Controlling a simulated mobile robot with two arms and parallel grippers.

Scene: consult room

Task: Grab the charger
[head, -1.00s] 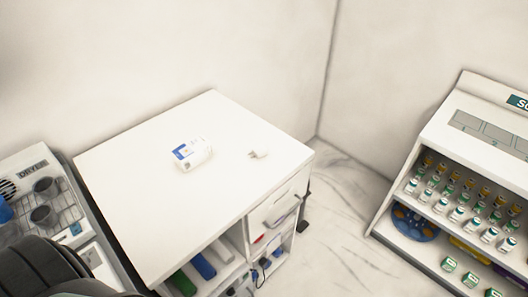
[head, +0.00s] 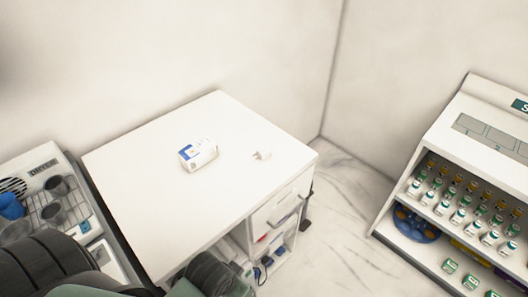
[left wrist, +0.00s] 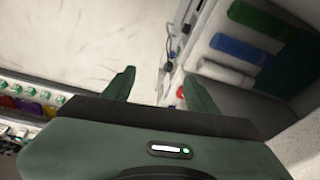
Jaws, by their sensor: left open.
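A small white charger (head: 263,155) lies on the white cabinet top (head: 150,150), toward its right edge in the head view. A white and blue box or bottle (head: 198,154) lies to its left. In the left wrist view my left gripper (left wrist: 158,88) is open and empty, with its two dark green fingers apart, beside the cabinet's open shelves. In the head view part of my left arm shows at the lower left, in front of the cabinet; its fingers are hidden there. The charger is not in the left wrist view. My right gripper is not in view.
A dryer rack with cups (head: 55,202) stands left of the cabinet. A shelf unit with several small bottles (head: 460,205) is at the right. The cabinet's open shelves hold blue and green binders (left wrist: 252,50). Marble floor (head: 350,210) is free between them.

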